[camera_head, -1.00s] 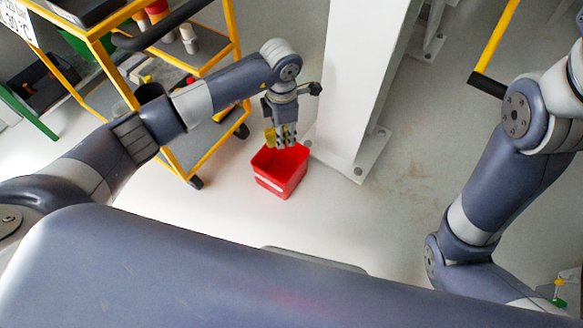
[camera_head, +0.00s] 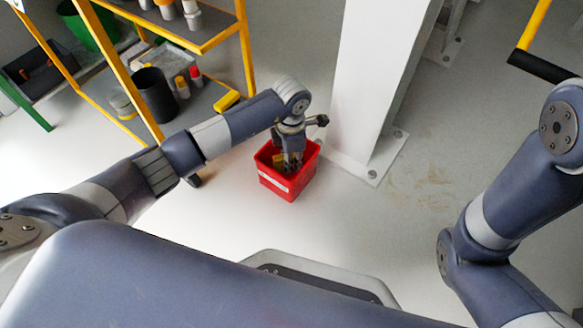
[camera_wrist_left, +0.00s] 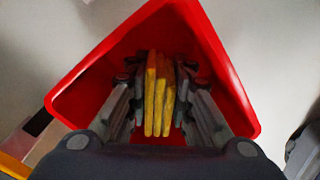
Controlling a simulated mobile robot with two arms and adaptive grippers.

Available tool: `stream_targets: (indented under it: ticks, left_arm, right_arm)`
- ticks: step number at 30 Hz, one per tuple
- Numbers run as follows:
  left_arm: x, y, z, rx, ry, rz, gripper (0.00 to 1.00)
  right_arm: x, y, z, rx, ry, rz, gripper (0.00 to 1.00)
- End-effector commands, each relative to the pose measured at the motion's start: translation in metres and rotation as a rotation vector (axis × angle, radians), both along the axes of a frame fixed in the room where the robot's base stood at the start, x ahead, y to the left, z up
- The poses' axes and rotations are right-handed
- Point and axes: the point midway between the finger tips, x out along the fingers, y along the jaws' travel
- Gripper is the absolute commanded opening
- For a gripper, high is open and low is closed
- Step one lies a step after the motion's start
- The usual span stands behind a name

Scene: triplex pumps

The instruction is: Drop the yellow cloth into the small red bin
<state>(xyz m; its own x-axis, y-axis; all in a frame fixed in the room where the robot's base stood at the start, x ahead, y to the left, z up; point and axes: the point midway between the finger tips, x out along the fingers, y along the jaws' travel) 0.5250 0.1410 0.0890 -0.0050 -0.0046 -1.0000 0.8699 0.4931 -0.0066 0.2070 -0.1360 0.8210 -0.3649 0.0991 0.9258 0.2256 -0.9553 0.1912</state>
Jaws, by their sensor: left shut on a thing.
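The small red bin (camera_head: 288,184) stands on the floor beside the white column. My left gripper (camera_head: 291,166) points down with its fingers inside the bin's opening. It is shut on the yellow cloth (camera_head: 278,160), which shows beside the fingers. In the left wrist view the folded cloth (camera_wrist_left: 158,95) hangs between the two fingers (camera_wrist_left: 158,100), inside the red walls of the bin (camera_wrist_left: 225,65). Whether the cloth touches the bin's bottom cannot be told. My right gripper is out of view; only part of the right arm shows.
A white column (camera_head: 375,90) with a bolted foot rises just behind and right of the bin. A yellow-framed shelf cart (camera_head: 245,50) holding a black pot (camera_head: 155,95) and several containers stands at the left.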

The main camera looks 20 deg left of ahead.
Motion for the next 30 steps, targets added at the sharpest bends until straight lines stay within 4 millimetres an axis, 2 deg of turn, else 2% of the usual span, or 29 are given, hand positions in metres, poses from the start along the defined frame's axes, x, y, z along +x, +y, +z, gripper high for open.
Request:
stream_targets:
  ticks: [1, 6, 14, 30]
  left_arm:
    - [-0.001, 0.0, -0.012, -0.001, 0.002, 0.0, 0.0]
    - [-0.001, -0.001, -0.03, -0.001, 0.002, -0.001, 0.0]
    - [0.0, 0.0, -0.029, 0.0, 0.001, -0.001, 0.0]
    - [0.0, 0.0, -0.041, 0.001, 0.0, 0.0, 0.0]
  right_arm:
    - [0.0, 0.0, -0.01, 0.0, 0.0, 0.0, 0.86]
    - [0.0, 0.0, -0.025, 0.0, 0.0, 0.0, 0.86]
    - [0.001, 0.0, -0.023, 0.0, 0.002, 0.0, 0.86]
    - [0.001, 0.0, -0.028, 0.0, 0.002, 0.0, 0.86]
